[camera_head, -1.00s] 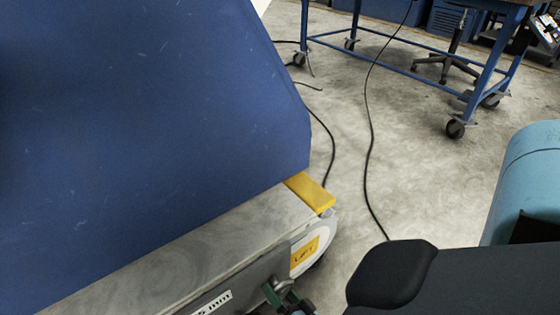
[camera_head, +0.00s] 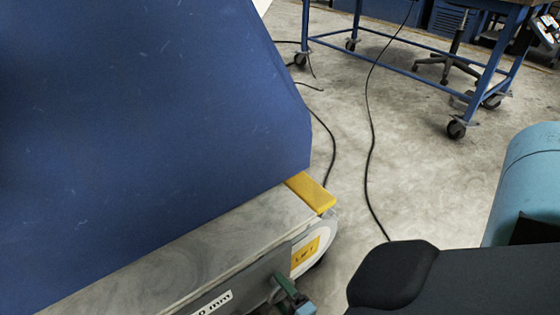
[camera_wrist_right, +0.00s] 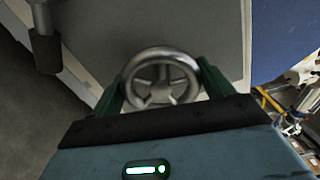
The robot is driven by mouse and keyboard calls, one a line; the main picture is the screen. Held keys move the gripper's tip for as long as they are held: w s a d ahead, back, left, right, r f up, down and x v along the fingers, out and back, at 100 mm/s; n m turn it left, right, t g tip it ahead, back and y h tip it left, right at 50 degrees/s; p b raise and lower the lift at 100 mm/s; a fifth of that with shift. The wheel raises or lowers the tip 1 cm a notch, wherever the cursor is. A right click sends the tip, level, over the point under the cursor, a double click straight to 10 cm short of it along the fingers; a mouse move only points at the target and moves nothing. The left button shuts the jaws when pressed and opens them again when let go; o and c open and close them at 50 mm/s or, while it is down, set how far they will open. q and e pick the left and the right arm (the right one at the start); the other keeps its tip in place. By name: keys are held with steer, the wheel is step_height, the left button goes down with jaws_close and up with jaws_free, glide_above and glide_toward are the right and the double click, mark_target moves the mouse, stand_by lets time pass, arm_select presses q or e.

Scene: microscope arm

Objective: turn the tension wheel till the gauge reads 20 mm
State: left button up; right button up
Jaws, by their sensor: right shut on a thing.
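The tension wheel (camera_wrist_right: 160,54) is a silver spoked handwheel in the right wrist view. My right gripper (camera_wrist_right: 162,82) has its two green fingers on opposite sides of the rim, shut on it. In the head view my right gripper (camera_head: 287,290) shows only as green fingers at the bottom edge, with the wheel barely visible there. The gauge (camera_head: 213,303) is a white strip on the front of the grey machine. Its text ends in "0 mm"; the leading part is cut off by the frame edge. My left gripper is not in view.
A large blue panel (camera_head: 150,130) stands on the grey metal bed (camera_head: 215,245). A yellow block (camera_head: 311,192) sits at the bed's end, above a yellow "LIFT" label (camera_head: 305,252). Black cables (camera_head: 369,150) cross the floor. A wheeled blue table (camera_head: 400,70) stands behind.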

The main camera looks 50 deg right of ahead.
steer(key=shift+m, duration=0.6)
steer(key=o, duration=0.9)
steer(key=shift+o, duration=0.2)
steer(key=p+v, duration=0.2)
steer(key=v, duration=0.6)
steer(key=shift+w+d, duration=0.1)
